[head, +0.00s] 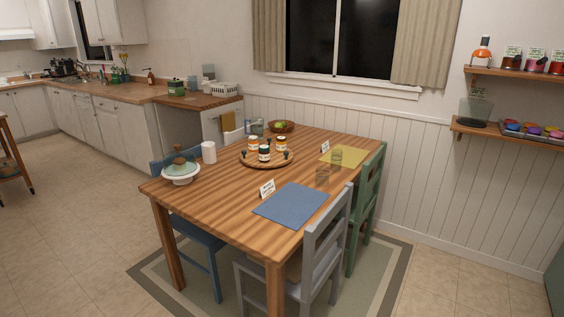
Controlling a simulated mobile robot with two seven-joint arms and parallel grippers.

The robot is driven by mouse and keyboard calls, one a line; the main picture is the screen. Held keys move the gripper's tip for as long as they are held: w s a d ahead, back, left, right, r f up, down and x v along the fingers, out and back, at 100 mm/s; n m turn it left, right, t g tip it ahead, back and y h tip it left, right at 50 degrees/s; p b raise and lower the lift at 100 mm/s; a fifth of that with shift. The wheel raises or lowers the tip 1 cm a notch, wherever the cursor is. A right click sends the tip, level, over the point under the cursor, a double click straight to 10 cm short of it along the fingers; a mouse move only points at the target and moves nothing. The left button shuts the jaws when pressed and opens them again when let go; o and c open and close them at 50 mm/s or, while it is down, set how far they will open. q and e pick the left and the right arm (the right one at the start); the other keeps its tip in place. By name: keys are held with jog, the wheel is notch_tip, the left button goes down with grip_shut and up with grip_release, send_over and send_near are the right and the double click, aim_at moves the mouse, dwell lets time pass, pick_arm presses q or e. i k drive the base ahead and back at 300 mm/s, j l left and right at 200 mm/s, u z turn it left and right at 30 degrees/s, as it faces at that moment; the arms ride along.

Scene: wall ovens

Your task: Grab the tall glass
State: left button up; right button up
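Two clear glasses stand on the right part of the wooden table (215,213). One glass (322,177) stands on bare wood just behind the blue placemat (290,205). The other glass (336,158) stands at the yellow placemat (355,153). Both are see-through and small in the picture, so I cannot tell for sure which is the taller. More glassware (257,127) seems to stand at the table's far left side. Neither of my grippers is in view.
A round wooden tray (247,161) with several jars sits mid-table. A cake stand (180,178), a white cylinder (209,152) and a fruit bowl (281,126) are also there. A grey chair (325,250), green chair (371,190) and blue chair (200,235) surround the table.

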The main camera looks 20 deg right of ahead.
aim_at(337, 154)
jog(key=i+l+u, duration=0.1)
jog(key=l+u, duration=1.1)
jog(key=l, duration=0.4)
jog(key=l+u, duration=0.3)
jog(key=l, duration=0.6)
jog(key=k+l, duration=0.1)
jog(key=l, duration=0.35)
jog(key=k+l, duration=0.1)
jog(key=l, duration=0.35)
jog(key=k+l+u, duration=0.1)
jog(key=l, duration=0.3)
jog(key=k+l, duration=0.1)
jog(key=l, duration=0.35)
